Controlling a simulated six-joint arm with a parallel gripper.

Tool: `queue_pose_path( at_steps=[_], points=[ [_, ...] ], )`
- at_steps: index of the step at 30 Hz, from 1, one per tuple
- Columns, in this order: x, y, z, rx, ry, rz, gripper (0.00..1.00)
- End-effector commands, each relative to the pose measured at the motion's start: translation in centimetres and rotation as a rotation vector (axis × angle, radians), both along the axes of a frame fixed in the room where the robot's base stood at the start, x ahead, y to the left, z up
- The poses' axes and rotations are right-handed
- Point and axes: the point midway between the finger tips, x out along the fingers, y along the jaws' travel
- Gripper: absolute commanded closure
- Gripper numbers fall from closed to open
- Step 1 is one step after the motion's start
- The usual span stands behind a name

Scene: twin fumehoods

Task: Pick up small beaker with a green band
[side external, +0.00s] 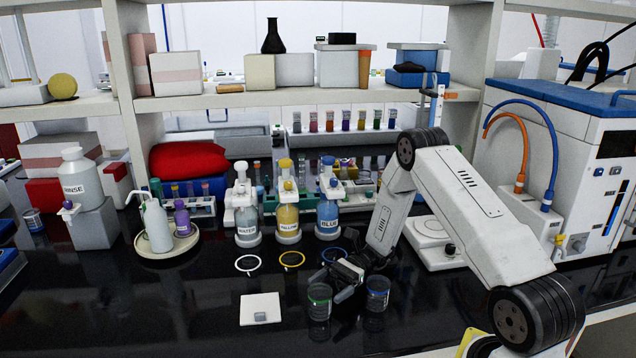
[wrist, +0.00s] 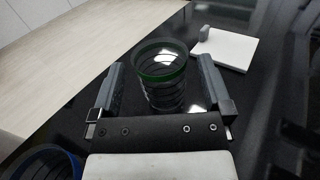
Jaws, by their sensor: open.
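The small beaker with a green band (side external: 319,301) stands upright on the black bench in the side view, left of a similar beaker with a blue band (side external: 377,293). My gripper (side external: 340,283) is low over the bench, just behind and between the two beakers. In the wrist view the green-banded beaker (wrist: 161,76) sits between the tips of my open gripper (wrist: 160,88), with a finger on each side. The fingers look apart from the glass. The blue-banded beaker (wrist: 42,163) shows at the lower left of the wrist view.
A white square plate (side external: 260,309) with a small grey block lies left of the beaker. White, yellow and blue rings (side external: 292,259) lie behind, before bottles labelled water, yellow and blue (side external: 287,212). The bench's front left is clear.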

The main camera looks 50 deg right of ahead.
Motion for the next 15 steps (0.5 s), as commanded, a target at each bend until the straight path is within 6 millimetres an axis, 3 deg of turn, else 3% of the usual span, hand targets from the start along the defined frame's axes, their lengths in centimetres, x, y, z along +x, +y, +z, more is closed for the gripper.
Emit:
queue_pose_path(
  at_steps=[2,9,15],
  points=[
    [0.0,0.0,-1.0,0.001,0.003,0.000,0.00],
    [0.4,2.6,-0.9,-0.001,0.001,0.003,0.00],
    [0.5,3.0,-0.9,-0.001,0.001,0.000,0.00]
  ],
)
